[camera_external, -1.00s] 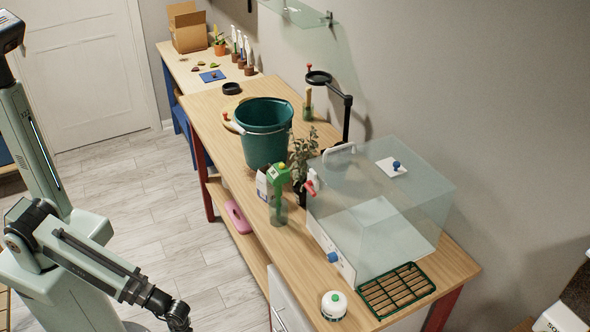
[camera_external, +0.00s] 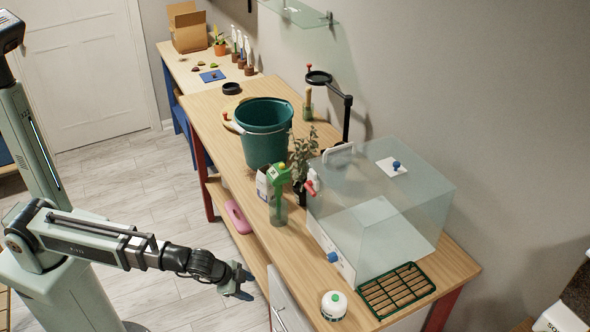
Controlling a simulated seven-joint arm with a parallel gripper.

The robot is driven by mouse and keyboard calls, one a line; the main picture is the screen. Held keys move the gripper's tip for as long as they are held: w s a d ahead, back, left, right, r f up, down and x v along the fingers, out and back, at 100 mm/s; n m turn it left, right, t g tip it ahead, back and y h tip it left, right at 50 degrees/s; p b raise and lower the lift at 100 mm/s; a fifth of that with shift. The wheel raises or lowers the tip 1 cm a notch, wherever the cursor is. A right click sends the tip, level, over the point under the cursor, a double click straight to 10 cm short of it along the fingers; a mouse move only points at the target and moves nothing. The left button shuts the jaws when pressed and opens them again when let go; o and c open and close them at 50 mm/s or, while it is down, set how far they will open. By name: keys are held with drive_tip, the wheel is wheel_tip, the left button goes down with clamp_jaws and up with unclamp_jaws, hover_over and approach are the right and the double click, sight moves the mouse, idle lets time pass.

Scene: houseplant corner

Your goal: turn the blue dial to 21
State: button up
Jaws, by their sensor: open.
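A blue dial (camera_external: 332,257) sits on the white front panel (camera_external: 325,238) of a clear glass case (camera_external: 385,215) on the workbench. Its scale and pointer are too small to read. A second blue knob (camera_external: 396,165) sits on a white plate on top of the case. My gripper (camera_external: 246,284) is open and empty, to the left of the case and lower in the picture than the dial, off the bench's front side. It is apart from the dial.
A green-topped spray bottle (camera_external: 279,195), a carton (camera_external: 263,185), a leafy plant (camera_external: 302,150) and a green bucket (camera_external: 265,135) stand left of and behind the case. A white bottle (camera_external: 334,305) and a green-framed rack (camera_external: 396,290) are in front of it. A red-tipped handle (camera_external: 310,187) sticks out near the case's left corner.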

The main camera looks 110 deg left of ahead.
drive_tip(key=w+a+r+n+t+y, duration=0.35)
drive_tip(key=w+r+n+t, duration=0.45)
drive_tip(key=r, duration=0.5)
drive_tip(key=n+g, duration=0.1)
drive_tip(key=n, duration=0.1)
approach(329, 258)
drive_tip(key=shift+h, duration=0.25)
drive_tip(key=x, duration=0.8)
drive_tip(key=shift+a, duration=0.2)
clamp_jaws()
